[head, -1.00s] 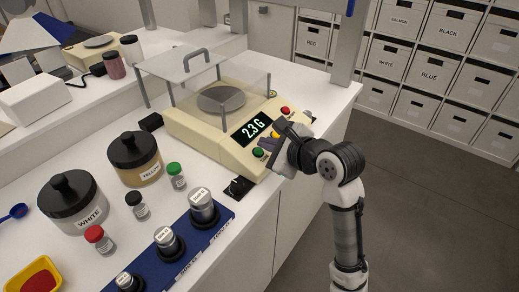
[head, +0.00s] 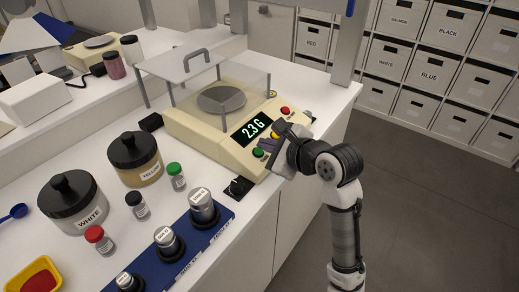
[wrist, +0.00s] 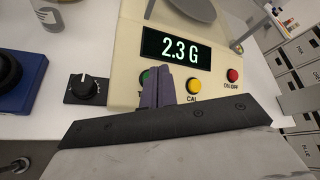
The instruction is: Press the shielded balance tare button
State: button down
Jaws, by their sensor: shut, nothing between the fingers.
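The cream shielded balance (head: 190,128) stands on the white bench, its display (head: 252,129) reading 2.3 G. Its sloped front panel has a green button (wrist: 146,76), a yellow button (wrist: 194,87) labelled CAL and a red button (wrist: 232,75) labelled ON/OFF. The label under the green button is mostly hidden; only a first letter like T shows. My gripper (wrist: 158,78) is shut and empty. Its purple-grey fingertips are over the panel between the green and yellow buttons, closer to the green one and partly covering it. I cannot tell whether they touch the panel. The fingertips also show in the head view (head: 268,145).
A clear shield with a handle (head: 197,60) covers the weighing pan (head: 221,98). A black knob (head: 238,186) sits left of the panel. A blue tray (head: 210,233) of metal weights, jars and small bottles stand further left. The floor at right is clear.

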jog(key=shift+f, duration=0.25)
jog(key=shift+w+a+f, duration=0.15)
jog(key=shift+a+f, duration=0.05)
jog(key=shift+f, duration=0.25)
dwell(0.6)
jog(key=shift+r, duration=0.1)
jog(key=shift+s+d+r+p, duration=0.15)
jog(key=shift+r+p, duration=0.25)
jog(key=shift+p, duration=0.2)
jog(key=shift+s+d+r+p, duration=0.1)
jog(key=shift+r+p, duration=0.3)
jog(key=shift+p, duration=0.15)
jog(key=r+p, duration=0.2)
jog(key=d+r+p, duration=0.1)
jog(key=p, duration=0.1)
jog(key=s+r+p, duration=0.1)
jog(key=r+p, duration=0.1)
jog(key=shift+d+r, duration=0.3)
jog(key=shift+d, duration=0.1)
